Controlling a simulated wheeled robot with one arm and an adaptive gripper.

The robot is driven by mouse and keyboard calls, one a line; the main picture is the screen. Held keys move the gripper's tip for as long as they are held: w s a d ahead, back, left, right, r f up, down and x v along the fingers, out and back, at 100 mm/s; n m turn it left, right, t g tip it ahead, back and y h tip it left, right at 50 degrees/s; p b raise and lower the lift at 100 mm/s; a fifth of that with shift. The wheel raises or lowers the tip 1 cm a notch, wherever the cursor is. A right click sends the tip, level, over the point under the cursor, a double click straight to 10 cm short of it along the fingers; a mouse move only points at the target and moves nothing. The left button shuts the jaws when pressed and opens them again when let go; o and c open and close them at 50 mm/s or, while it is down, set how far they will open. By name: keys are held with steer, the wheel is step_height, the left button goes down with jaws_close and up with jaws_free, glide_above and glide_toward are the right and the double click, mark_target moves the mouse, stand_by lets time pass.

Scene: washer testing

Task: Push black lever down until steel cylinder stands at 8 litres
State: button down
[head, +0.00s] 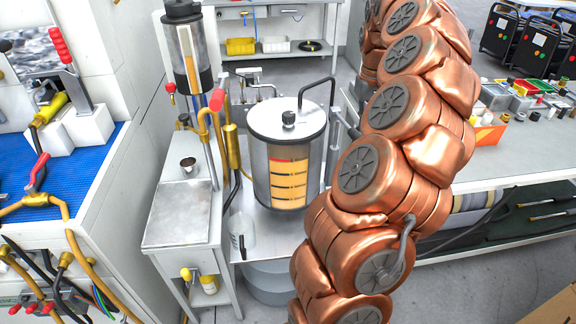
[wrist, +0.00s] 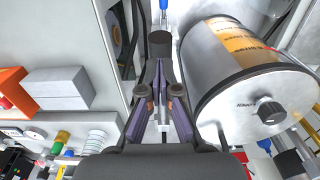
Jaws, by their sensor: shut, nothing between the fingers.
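The steel cylinder (head: 262,135) stands upright on a stand, with a knobbed lid and a window of orange liquid (head: 288,183) under a red line. Its scale figures are too small to read. The cylinder fills the right of the wrist view (wrist: 215,92), with its lid toward the bottom. My gripper (wrist: 159,72) is shut and empty beside it. A black cylindrical end, apparently the black lever (wrist: 160,45), lies just beyond my fingertips; I cannot tell whether they touch. In the head view my copper arm hides the gripper and the lever's end.
A grey side table with a small metal cup (head: 188,164) stands left of the cylinder. A black bent pipe (head: 318,83) rises by its lid. Orange and grey boxes (wrist: 62,88) lie left in the wrist view. A cluttered bench (head: 520,150) is at the right.

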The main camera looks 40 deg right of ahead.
stand_by(0.4)
steer(key=shift+f+b, duration=3.95)
steer(key=shift+f, duration=2.4)
steer(key=shift+r+p, duration=3.1)
steer(key=shift+r, duration=3.4)
steer(key=shift+f, duration=0.2)
steer(key=shift+f+b, duration=3.7)
steer(key=shift+f, duration=2.6)
steer(key=shift+r+p, duration=3.25)
steer(key=shift+r, duration=3.2)
